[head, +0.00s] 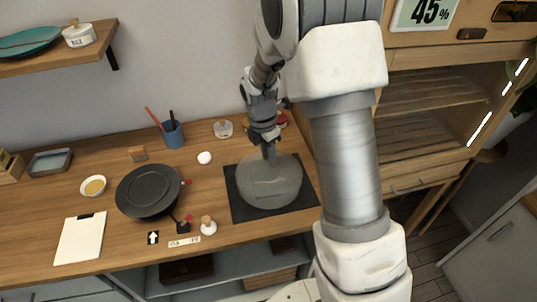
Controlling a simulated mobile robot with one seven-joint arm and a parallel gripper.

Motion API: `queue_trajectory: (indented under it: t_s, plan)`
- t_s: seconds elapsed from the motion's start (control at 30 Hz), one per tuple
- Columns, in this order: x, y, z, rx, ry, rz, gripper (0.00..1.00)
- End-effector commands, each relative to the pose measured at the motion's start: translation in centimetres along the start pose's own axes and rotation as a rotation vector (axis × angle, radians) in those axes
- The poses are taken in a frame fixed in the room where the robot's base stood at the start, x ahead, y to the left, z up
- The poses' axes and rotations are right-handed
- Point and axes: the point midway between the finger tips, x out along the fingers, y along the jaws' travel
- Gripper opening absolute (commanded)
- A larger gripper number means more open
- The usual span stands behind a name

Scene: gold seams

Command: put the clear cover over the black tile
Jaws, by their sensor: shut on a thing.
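The clear cover (268,186) is a round, see-through grey dome over the black tile (239,208). The tile is a dark square lying on the wooden worktop, and its edges show around the cover. My gripper (268,152) points down at the top of the cover and is shut on it there. The fingertips are small in the head view. I cannot tell whether the cover's rim touches the tile or hangs slightly above it.
A black pan (149,190) stands left of the tile. A white egg-like thing (204,158), a blue cup (173,135) with sticks and a clear jar (223,129) stand behind. A small white bottle (208,226) is near the front edge. A clipboard (80,238) lies at left.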

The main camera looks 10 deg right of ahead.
Motion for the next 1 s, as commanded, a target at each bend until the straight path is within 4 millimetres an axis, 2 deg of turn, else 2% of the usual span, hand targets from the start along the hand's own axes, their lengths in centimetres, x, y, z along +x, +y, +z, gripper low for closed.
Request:
queue_trajectory:
  t_s: [1.0]
  plan:
    - [1.7,0.0,-0.2,0.0,0.0,0.0,0.0]
